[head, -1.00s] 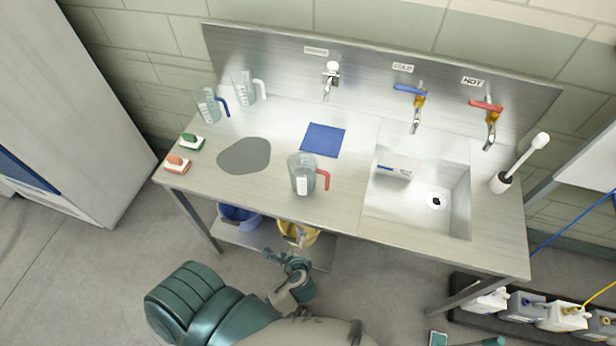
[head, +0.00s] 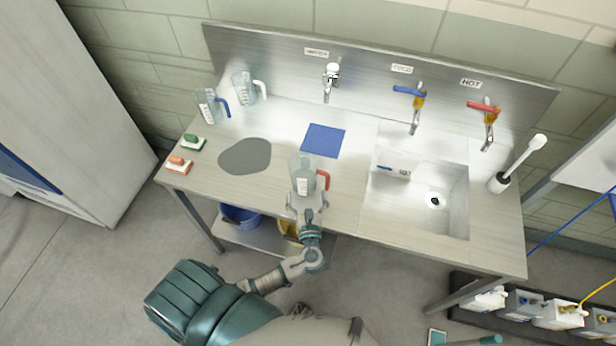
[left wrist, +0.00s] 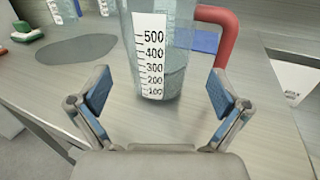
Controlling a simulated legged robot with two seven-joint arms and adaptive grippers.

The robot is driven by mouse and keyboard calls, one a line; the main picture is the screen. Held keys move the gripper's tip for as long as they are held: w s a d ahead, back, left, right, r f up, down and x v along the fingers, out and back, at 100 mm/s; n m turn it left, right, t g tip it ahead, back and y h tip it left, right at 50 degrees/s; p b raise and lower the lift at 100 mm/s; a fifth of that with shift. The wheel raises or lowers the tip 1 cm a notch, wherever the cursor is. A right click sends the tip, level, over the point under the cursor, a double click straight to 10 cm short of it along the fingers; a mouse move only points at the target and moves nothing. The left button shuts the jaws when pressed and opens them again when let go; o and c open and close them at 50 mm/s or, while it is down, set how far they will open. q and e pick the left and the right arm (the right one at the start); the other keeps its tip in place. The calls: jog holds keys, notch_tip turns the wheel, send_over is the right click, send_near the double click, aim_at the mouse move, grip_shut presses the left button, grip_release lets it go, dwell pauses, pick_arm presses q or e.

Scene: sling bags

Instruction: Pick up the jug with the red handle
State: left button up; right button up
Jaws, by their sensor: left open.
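The jug with the red handle (head: 302,174) stands upright on the steel counter (head: 345,190), near its front edge. It is clear, with a white measuring scale facing me, and its red handle points right. My left gripper (head: 307,196) is at the front of the jug. In the left wrist view, my left gripper (left wrist: 160,100) is open, with one blue-padded finger to each side in front of the jug (left wrist: 160,50). The fingers do not close on it. The jug's top is cut off in that view. My right gripper is not in view.
A blue-handled jug (head: 207,105) and a white-handled jug (head: 243,88) stand at the back left. A grey patch (head: 245,156), a blue cloth (head: 323,140) and two brushes (head: 193,142) lie on the counter. The sink (head: 450,180) is to the right.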

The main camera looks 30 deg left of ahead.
aim_at(304, 181)
pick_arm(q)
jog(key=x, duration=0.7)
jog(key=shift+a+f+p, duration=0.15)
jog(key=shift+f+p, duration=0.15)
jog(key=shift+f, duration=0.05)
jog(key=shift+s, duration=0.15)
jog(key=c, duration=1.2)
jog(key=shift+c, duration=0.2)
jog(key=shift+r, duration=0.1)
jog(key=shift+r, duration=0.4)
jog(key=r, duration=0.2)
jog(key=shift+s+r, duration=0.3)
jog(key=shift+r, duration=0.05)
jog(key=s+d, duration=0.2)
jog(key=s, duration=0.5)
jog(key=s+d+r, duration=0.1)
jog(key=s+d, duration=0.2)
jog(key=s, duration=0.4)
jog(key=shift+s+r, duration=0.2)
jog(key=shift+r, duration=0.1)
